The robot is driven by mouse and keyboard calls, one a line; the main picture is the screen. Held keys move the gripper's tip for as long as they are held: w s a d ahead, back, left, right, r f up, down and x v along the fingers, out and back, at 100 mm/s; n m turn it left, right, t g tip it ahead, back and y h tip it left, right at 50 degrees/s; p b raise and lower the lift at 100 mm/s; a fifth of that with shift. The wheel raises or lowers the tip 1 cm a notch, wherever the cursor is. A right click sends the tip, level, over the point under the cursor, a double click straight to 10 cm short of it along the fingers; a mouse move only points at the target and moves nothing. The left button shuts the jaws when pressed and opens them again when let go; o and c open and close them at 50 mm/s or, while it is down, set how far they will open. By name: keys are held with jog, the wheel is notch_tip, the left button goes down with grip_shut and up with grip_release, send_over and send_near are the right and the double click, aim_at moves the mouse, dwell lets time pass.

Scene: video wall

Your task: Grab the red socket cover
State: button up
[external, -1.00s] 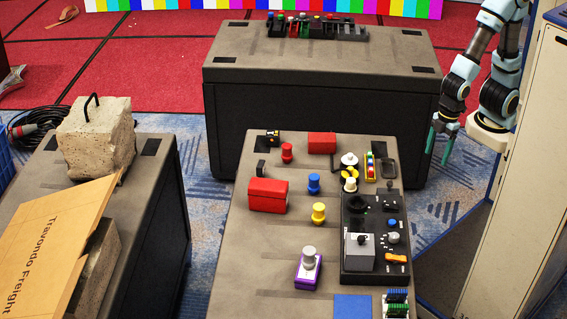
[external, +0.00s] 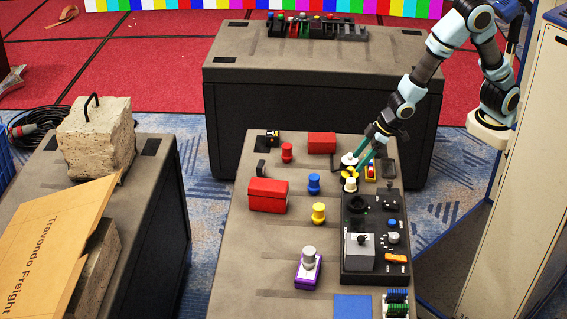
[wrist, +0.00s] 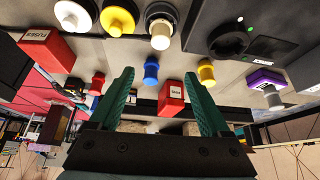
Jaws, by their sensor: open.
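The small red knob-shaped piece (external: 287,152), which I take for the red socket cover, stands upright on the near table, in a row with a blue piece (external: 314,184) and a yellow one (external: 319,213). In the wrist view the red piece (wrist: 98,84) is left of my fingers, standing clear of them. My gripper (external: 363,163) is open and empty, above the table's right part by the white and yellow knobs, to the right of the red piece. In the wrist view its green fingers (wrist: 159,74) are spread, with the blue piece showing between them.
A red fuse box (external: 321,143) and a larger red box (external: 268,195) flank the row of knobs. A yellow knob (external: 348,173) and a white knob (external: 349,160) stand near my gripper. A black panel (external: 370,278) lies at right. The table's left edge is mostly clear.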

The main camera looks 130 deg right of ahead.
jog(key=w+d+f+m+t+h, duration=0.1)
jog(key=w+d+h, duration=0.1)
jog(key=d, duration=0.6)
jog(key=w+d+f+m+h, duration=0.1)
jog(key=d+f+m+h, duration=0.15)
jog(key=d, duration=0.55)
jog(key=r+t+h+p, duration=0.1)
jog(key=t+h, duration=0.1)
jog(key=h, duration=0.2)
send_over(287, 153)
jog(key=s, duration=0.2)
jog(key=shift+n+y, duration=0.25)
jog(key=shift+s+a+f+p, duration=0.1)
jog(key=shift+f+p, duration=1.05)
jog(key=shift+f, duration=2.2)
jog(key=p+x, duration=0.1)
jog(key=x, duration=0.4)
jog(key=shift+r, duration=0.1)
jog(key=shift+c, duration=0.2)
grip_shut()
